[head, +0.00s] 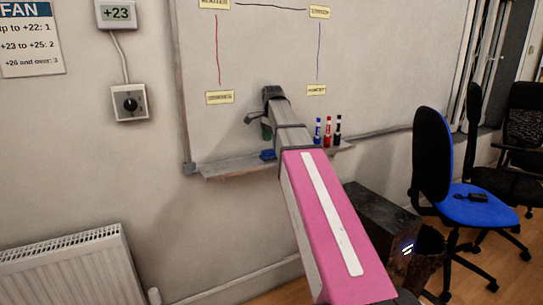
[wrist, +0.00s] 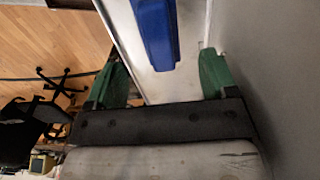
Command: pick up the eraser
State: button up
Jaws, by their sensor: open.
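The eraser (head: 267,155) is a small blue block on the ledge (head: 225,169) under the whiteboard, left of the pens. In the wrist view the blue eraser (wrist: 154,30) lies lengthwise on the pale ledge (wrist: 185,84), its far end cut off by the top edge. My gripper (head: 266,132) is above the eraser in the head view, partly hidden by its own wrist. In the wrist view my gripper (wrist: 160,62) has its green fingers wide apart, with the eraser's near end in the gap. Nothing is held. I cannot tell the remaining height between fingers and eraser.
Blue (head: 317,131), red (head: 327,131) and black (head: 338,129) pens stand upright on the ledge's right part. The whiteboard (head: 265,60) is right behind the ledge. A radiator (head: 75,270) is low left. A blue chair (head: 475,208) and dark chairs stand at right.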

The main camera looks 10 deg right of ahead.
aim_at(272, 149)
jog(key=shift+a+f, duration=0.1)
jog(key=shift+f, duration=2.8)
jog(key=c, duration=1)
